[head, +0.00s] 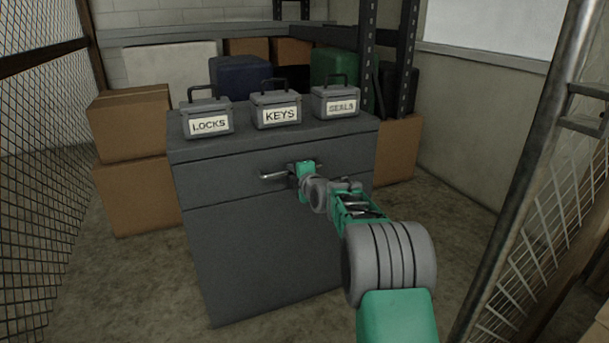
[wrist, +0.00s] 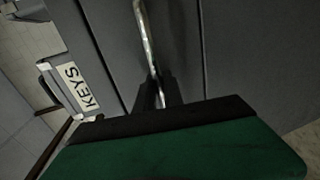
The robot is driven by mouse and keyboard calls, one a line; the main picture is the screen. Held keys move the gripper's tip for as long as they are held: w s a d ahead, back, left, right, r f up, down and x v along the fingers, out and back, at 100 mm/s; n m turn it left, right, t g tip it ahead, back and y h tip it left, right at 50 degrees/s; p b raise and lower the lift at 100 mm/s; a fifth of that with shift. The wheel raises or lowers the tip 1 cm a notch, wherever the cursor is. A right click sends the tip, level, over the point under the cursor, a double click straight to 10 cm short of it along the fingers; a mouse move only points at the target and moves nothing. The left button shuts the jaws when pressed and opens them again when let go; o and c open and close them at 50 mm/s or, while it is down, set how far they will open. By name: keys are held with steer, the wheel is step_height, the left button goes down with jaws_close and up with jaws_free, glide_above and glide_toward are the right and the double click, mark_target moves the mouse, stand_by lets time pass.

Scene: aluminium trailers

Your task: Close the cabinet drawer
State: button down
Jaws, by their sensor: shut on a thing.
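The dark grey cabinet (head: 255,262) stands in the middle of the head view. Its drawer (head: 222,176) is the wide panel under the top, and it looks about flush with the cabinet front; a small gap cannot be ruled out. The metal bar handle (head: 271,177) runs across the drawer front. My gripper (head: 292,177) is at the handle's middle and shut on it. In the wrist view, the handle (wrist: 147,38) passes between the dark fingers of my gripper (wrist: 160,90). My gripper hides part of the handle and the drawer's right part.
Boxes labelled LOCKS (head: 208,124), KEYS (head: 277,115) and SEALS (head: 341,106) stand on the cabinet top. Cardboard boxes (head: 135,195) stand at left. A mesh fence (head: 40,200) and a metal gate post (head: 530,150) flank the space. Floor shows in front of the cabinet.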

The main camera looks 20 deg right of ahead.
steer(key=shift+w+r, duration=0.15)
steer(key=shift+r, duration=0.05)
steer(key=c, duration=1.7)
jaws_free()
steer(key=shift+w+f, duration=0.1)
steer(key=shift+o, duration=1.2)
steer(key=s+r+p, duration=0.1)
steer(key=s+p, duration=0.1)
steer(key=s, duration=0.5)
steer(key=shift+s+d+r, duration=0.2)
steer(key=shift+s, duration=0.2)
